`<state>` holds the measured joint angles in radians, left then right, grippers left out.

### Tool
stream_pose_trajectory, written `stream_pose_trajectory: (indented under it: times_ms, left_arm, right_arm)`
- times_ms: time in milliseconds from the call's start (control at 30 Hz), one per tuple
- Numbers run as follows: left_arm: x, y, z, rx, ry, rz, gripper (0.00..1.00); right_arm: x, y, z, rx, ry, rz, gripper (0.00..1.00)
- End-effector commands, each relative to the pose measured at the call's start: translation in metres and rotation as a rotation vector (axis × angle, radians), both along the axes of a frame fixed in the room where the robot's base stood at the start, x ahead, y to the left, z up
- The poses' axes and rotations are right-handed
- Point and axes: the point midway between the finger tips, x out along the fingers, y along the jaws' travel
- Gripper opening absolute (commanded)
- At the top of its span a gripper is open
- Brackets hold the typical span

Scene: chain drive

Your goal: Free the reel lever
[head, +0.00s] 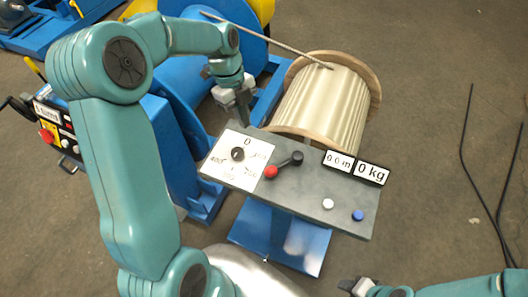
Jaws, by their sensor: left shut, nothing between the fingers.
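A short lever with a red knob (271,172) and a black end (297,157) lies on the grey console (310,190). I cannot tell if this is the reel lever. A round black knob (237,154) sits on a white dial plate left of it. My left gripper (241,116) points down just behind the console's back edge, beside the wooden reel (325,110). It is shut and empty, apart from the red-knobbed lever. My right gripper (354,287) is low at the bottom edge, in front of the console; its jaws are too small to read.
A blue machine with a large blue drum (222,50) stands behind my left arm. A rod or line (265,38) runs from it to the reel. A control box with a red button (46,136) is at left. Black cables (478,170) lie on open floor at right.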

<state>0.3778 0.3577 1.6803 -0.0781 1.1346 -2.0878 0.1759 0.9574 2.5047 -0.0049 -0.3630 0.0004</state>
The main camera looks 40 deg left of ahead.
Motion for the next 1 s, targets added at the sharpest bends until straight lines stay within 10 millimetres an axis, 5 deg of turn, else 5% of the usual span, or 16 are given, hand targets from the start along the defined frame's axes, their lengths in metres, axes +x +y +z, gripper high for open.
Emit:
stream_pose_trajectory:
  times_ms: [333,767,1000]
  left_arm:
    - [-0.002,-0.005,-0.014,-0.001,0.003,-0.001,0.00]
    - [-0.004,-0.032,-0.099,-0.002,0.006,-0.001,0.00]
    - [-0.009,-0.064,-0.101,-0.001,0.001,-0.001,0.00]
  right_arm:
    - [0.000,0.000,0.002,0.000,0.000,0.000,0.43]
    - [0.000,0.000,0.012,0.000,0.000,0.000,0.43]
    - [0.000,0.000,0.022,0.000,0.000,0.000,0.43]
